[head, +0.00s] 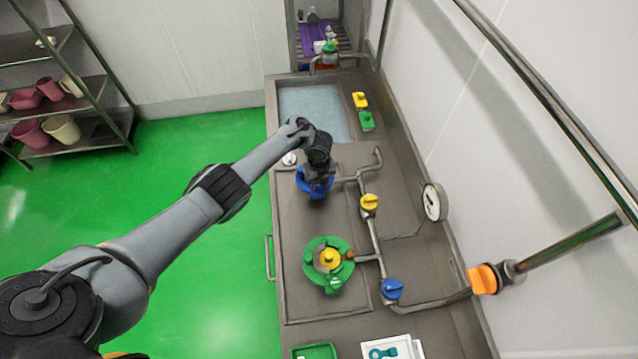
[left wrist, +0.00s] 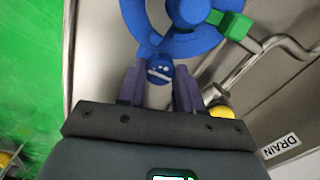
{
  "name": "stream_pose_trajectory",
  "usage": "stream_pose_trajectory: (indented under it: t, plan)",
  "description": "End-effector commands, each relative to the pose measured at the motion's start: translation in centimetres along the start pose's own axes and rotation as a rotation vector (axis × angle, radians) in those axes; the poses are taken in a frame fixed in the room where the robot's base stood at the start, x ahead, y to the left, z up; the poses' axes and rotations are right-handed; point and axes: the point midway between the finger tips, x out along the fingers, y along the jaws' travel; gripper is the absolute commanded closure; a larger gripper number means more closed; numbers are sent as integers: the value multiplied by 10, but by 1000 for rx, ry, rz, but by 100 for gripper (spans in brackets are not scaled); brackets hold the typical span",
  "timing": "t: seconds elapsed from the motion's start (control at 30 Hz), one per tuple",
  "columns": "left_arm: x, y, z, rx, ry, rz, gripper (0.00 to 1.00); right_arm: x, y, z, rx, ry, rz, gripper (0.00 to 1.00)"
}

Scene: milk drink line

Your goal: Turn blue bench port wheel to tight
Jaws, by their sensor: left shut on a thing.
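The blue wheel (head: 303,184) lies on the steel bench, partly hidden under my left gripper in the head view. In the left wrist view the blue wheel (left wrist: 213,38) fills the top, with a ring, a hub and a round knob (left wrist: 160,70) with white marks at its near side. My left gripper (head: 318,184) points down over the wheel. In the left wrist view its two fingers (left wrist: 160,88) are on either side of the knob and shut on it. A green block (left wrist: 236,26) sits at the wheel's right. My right gripper is not in view.
A green wheel (head: 313,270) with a yellow hub stands nearer on the bench. A pipe carries a yellow knob (head: 369,203) and a blue knob (head: 392,289). A gauge (head: 434,202) and an orange fitting (head: 483,279) are at the right. A basin (head: 310,105) lies behind.

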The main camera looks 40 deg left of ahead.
Motion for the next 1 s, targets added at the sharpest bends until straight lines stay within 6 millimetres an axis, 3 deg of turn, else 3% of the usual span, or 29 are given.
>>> stream_pose_trajectory:
  t: [0.5, 0.53, 0.67, 1.0]
  plan:
    - [0, 0, -1, 21, 1, 1, 96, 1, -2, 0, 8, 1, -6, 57]
    - [0, 0, -1, 20, 1, 1, 61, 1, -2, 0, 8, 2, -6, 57]
    - [0, 0, 0, 19, 0, 1, 41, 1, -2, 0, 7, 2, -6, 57]
    - [-2, 0, 0, 18, 0, 0, 40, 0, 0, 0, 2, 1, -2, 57]
